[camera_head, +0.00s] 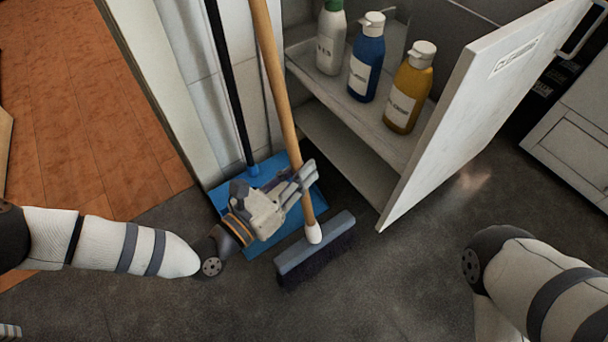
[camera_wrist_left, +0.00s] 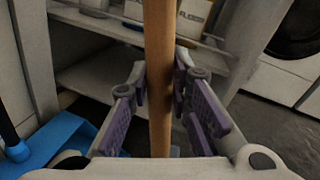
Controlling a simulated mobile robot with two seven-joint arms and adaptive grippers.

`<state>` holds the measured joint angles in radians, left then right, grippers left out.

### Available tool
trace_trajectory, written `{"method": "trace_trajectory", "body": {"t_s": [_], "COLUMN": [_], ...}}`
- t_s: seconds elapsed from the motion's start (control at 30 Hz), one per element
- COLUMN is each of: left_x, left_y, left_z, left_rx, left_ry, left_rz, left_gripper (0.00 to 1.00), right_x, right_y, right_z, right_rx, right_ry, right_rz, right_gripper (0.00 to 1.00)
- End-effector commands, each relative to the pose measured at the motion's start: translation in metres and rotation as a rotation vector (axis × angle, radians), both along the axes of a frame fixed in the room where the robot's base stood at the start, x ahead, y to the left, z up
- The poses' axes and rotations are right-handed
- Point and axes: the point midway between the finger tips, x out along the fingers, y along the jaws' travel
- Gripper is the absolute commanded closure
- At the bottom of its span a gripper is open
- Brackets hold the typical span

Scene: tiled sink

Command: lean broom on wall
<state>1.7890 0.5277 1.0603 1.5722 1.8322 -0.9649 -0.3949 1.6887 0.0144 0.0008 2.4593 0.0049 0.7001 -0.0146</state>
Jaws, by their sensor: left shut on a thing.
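The broom has a wooden handle (camera_head: 276,85) and a grey head with dark bristles (camera_head: 315,247). It stands near upright, a little tilted, with its head at the dark floor. My left gripper (camera_head: 303,181) is shut on the lower handle, above the head. In the left wrist view the handle (camera_wrist_left: 159,70) runs upright between the purple-padded fingers (camera_wrist_left: 160,95). The tiled wall (camera_head: 205,90) is behind and to the left of the handle. I cannot tell whether the handle touches it. My right arm shows at lower right, its gripper out of view.
A blue dustpan (camera_head: 222,195) with a black handle (camera_head: 228,80) stands by the wall behind my left gripper. An open cabinet door (camera_head: 475,110) juts out on the right. Blue (camera_head: 367,60), yellow (camera_head: 408,92) and white (camera_head: 330,45) bottles stand on the shelf. The front floor is clear.

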Motion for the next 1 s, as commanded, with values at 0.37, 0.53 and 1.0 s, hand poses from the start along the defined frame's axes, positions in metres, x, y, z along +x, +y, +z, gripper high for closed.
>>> {"method": "trace_trajectory", "body": {"t_s": [0.37, 0.53, 1.0], "left_x": [0.0016, 0.0013, 0.0013], "left_y": [0.0005, 0.0003, 0.0004], "left_z": [0.0011, -0.0018, -0.0055], "left_rx": [-0.003, -0.003, -0.003], "left_ry": [-0.001, -0.001, 0.0], "left_rz": [0.001, 0.001, 0.001], "left_gripper": [1.0, 1.0, 0.58], "right_x": [-0.0001, 0.0, 0.0], "right_y": [0.0002, 0.0002, 0.0002], "right_z": [-0.0002, -0.0003, -0.0005], "right_rx": [0.001, 0.001, 0.001], "right_ry": [0.0, 0.0, 0.0], "right_rz": [0.001, 0.001, 0.001], "right_gripper": [0.6, 0.6, 0.6]}}
